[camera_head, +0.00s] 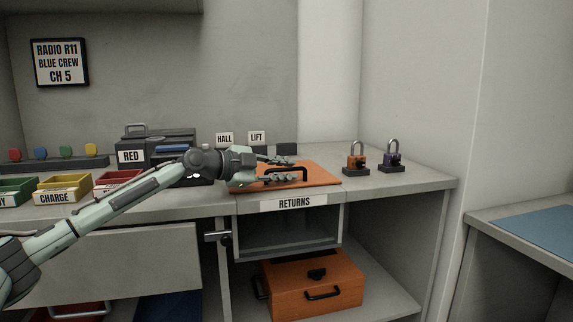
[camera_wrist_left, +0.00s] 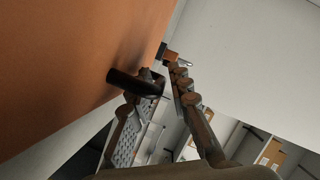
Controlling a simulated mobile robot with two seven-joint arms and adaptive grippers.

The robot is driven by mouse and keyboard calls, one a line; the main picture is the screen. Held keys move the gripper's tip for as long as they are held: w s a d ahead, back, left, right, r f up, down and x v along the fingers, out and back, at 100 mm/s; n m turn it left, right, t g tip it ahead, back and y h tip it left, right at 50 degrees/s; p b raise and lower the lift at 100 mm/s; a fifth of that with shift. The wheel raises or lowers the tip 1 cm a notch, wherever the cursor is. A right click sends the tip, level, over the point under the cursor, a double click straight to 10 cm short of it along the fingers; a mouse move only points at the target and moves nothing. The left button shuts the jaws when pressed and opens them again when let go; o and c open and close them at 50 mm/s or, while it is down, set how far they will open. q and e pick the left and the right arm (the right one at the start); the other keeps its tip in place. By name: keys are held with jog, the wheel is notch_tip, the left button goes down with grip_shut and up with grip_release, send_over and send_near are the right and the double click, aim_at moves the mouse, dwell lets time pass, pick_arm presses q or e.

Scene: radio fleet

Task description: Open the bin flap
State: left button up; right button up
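The bin flap is an orange panel (camera_head: 325,177) lying level in the counter top above the RETURNS label, with a black bar handle (camera_head: 302,168). My left gripper (camera_head: 297,171) is at this handle, its two fingers on either side of the bar and a small gap between them. In the left wrist view the flap (camera_wrist_left: 75,70) fills the left side, and the black handle (camera_wrist_left: 130,84) reaches in between the fingers (camera_wrist_left: 170,78). Contact with the bar is hard to see. The flap looks closed. My right gripper is not in view.
A grey case (camera_head: 160,150) marked RED and coloured trays (camera_head: 62,188) are to the left. An orange box (camera_head: 312,284) sits on the shelf below.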

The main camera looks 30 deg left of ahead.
pick_arm(q)
jog(key=shift+w+d, duration=0.15)
grip_shut()
dwell(0.4)
